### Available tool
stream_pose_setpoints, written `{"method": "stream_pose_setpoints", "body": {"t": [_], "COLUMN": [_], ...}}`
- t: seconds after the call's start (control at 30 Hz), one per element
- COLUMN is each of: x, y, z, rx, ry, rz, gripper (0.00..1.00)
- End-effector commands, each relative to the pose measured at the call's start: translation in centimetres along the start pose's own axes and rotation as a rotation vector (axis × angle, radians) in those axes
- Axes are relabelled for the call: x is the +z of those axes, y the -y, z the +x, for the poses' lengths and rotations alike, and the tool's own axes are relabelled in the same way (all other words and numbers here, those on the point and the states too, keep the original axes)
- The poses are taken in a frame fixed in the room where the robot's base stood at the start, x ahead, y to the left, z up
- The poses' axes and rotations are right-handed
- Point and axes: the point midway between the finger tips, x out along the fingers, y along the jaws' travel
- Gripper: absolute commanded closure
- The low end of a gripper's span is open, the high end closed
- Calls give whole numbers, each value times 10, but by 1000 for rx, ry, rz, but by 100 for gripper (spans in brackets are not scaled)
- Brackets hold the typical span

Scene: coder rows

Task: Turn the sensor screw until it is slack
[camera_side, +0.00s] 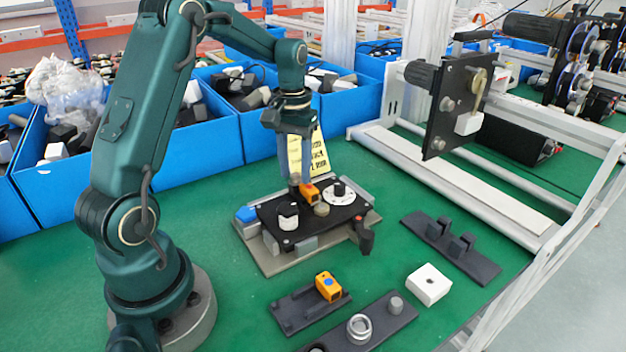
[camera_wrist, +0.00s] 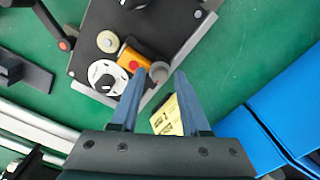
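The orange sensor (camera_side: 310,194) is mounted on a black plate (camera_side: 268,212). In the wrist view the sensor (camera_wrist: 131,61) has a red spot on top. A round grey knob (camera_wrist: 159,72), which looks like the sensor screw, stands beside the sensor. My gripper (camera_side: 296,178) points down over that side of the plate. In the wrist view my gripper (camera_wrist: 160,77) has its two blue-grey fingers apart, with the knob showing between the tips. No clear contact shows, and I cannot tell how far down around the knob the tips reach.
A white dial (camera_side: 340,194), a brass knob (camera_side: 322,209) and a white-topped knob (camera_side: 288,216) share the plate. A yellow label (camera_side: 319,153) stands behind. Blue bins (camera_side: 213,146) line the back. A second orange sensor (camera_side: 328,287) and a white block (camera_side: 429,284) lie in front.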

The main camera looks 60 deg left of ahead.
Motion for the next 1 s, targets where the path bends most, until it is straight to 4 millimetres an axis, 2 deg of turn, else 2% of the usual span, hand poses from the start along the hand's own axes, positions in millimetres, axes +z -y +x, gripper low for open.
{"method": "stream_pose_setpoints", "body": {"t": [0.03,0.1,0.27,0.37,0.8,1.0], "x": [0,0,0,0,0,0], "y": [0,0,0,0,0,0], "z": [0,0,0,0,-1,-2], "rx": [0,0,0,0,0,0], "ry": [0,0,0,0,0,0], "rz": [0,0,-5,-66,-690,-882], "gripper": [75,100,100,100,100,100]}}
